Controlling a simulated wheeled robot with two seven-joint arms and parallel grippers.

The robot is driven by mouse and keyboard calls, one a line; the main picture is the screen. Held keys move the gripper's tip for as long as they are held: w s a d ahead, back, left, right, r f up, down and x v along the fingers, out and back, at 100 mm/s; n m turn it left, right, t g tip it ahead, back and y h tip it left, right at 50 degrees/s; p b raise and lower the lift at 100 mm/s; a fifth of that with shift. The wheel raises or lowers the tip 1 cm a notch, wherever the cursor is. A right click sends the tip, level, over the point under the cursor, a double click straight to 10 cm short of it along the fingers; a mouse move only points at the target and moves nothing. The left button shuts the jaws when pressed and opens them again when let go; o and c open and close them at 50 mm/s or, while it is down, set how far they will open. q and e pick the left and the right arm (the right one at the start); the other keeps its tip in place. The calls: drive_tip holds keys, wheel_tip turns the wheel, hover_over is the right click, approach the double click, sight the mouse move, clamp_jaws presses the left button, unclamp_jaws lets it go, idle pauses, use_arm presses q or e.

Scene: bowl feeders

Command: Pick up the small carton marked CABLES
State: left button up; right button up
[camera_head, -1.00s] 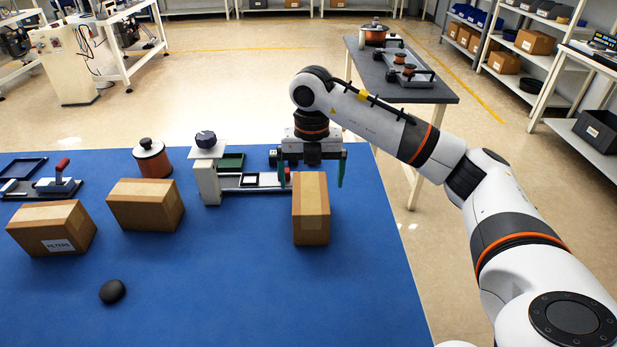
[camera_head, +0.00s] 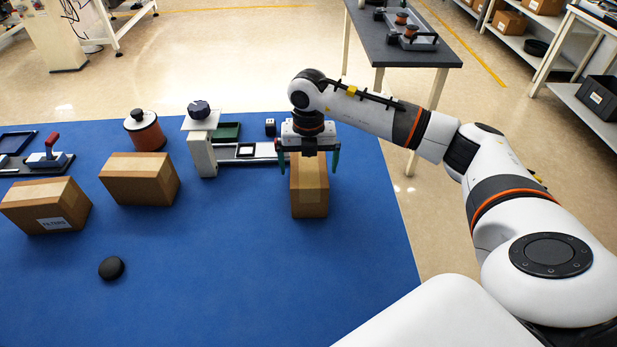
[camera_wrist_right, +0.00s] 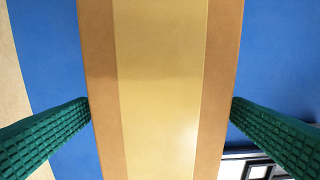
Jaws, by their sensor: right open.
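A small brown carton with a paler tape strip (camera_head: 309,198) stands on the blue table, right of the other cartons. No label on it shows, so I cannot read its marking. My right gripper (camera_head: 309,164) is open above its far part, with one green finger on each side. In the right wrist view the carton's taped top (camera_wrist_right: 158,60) fills the middle, and the open right gripper (camera_wrist_right: 160,104) has its fingers by the two long edges. Whether they touch is unclear. My left gripper is out of view.
A carton with a small white label (camera_head: 45,207) and another carton (camera_head: 140,180) stand to the left. A black knob-like thing (camera_head: 111,268) lies in front. A white stand (camera_head: 202,150) and a red pot (camera_head: 144,131) are behind. The front middle of the table is clear.

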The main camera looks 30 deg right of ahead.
drive_tip(key=shift+f, duration=1.5)
drive_tip(key=shift+w+r, duration=0.1)
drive_tip(key=c, duration=1.2)
